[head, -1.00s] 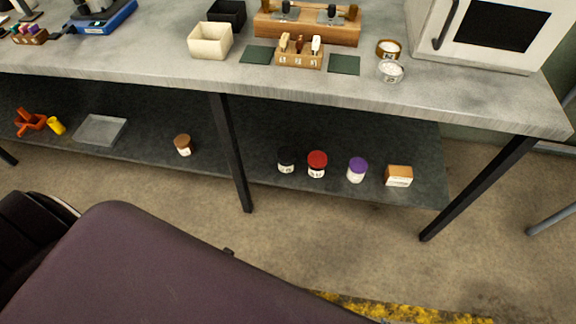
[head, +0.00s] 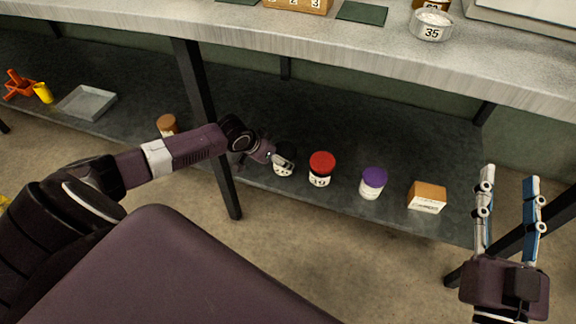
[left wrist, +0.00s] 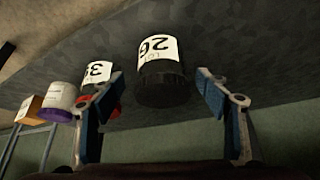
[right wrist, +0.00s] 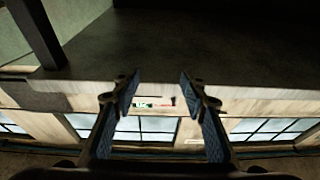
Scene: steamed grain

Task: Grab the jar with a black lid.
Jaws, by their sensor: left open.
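The jar with a black lid (head: 284,172) stands on the lower shelf, partly hidden by my left gripper (head: 275,158) in the head view. In the left wrist view the jar (left wrist: 158,82) appears upside down, with a white label reading 26. My left gripper (left wrist: 160,88) is open, with one finger on each side of the jar in that view. I cannot tell whether either finger touches it. My right gripper (head: 510,178) is open and empty, in front of the shelf's right end.
On the shelf right of the jar are a red-lidded jar (head: 321,165), a purple-lidded jar (head: 373,182) and a small box (head: 427,197). A brown-lidded jar (head: 167,124) stands beyond the table leg (head: 194,85). The tabletop (head: 130,22) overhangs the shelf.

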